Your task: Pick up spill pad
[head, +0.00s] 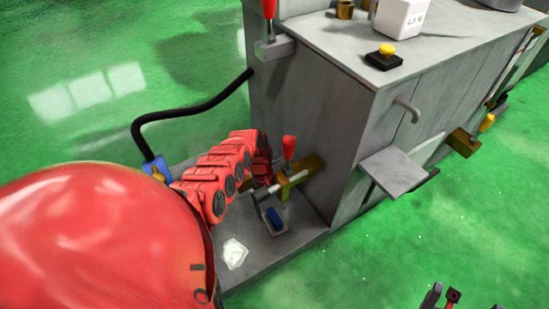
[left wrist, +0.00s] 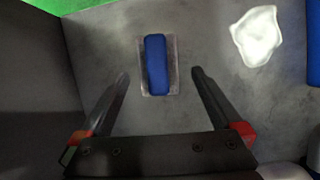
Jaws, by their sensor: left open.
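A blue pad (left wrist: 157,64), which I take as the spill pad, lies on a small grey plate (left wrist: 174,84) on the grey floor panel. In the head view, the blue pad (head: 274,218) is at the foot of the machine. My left gripper (left wrist: 161,77) is open and empty above it, its fingers either side of the pad and apart from it. In the head view my red left arm reaches down beside the machine. Dark parts at the bottom right edge look like my right gripper (head: 465,299), mostly cut off.
A white irregular patch (head: 234,253) lies near the pad; it also shows in the left wrist view (left wrist: 258,37). A red-handled lever (head: 289,148) and brass bracket (head: 298,176) stand close behind the pad. The grey machine wall (head: 335,110) rises beside them. A black hose (head: 190,110) arcs at left.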

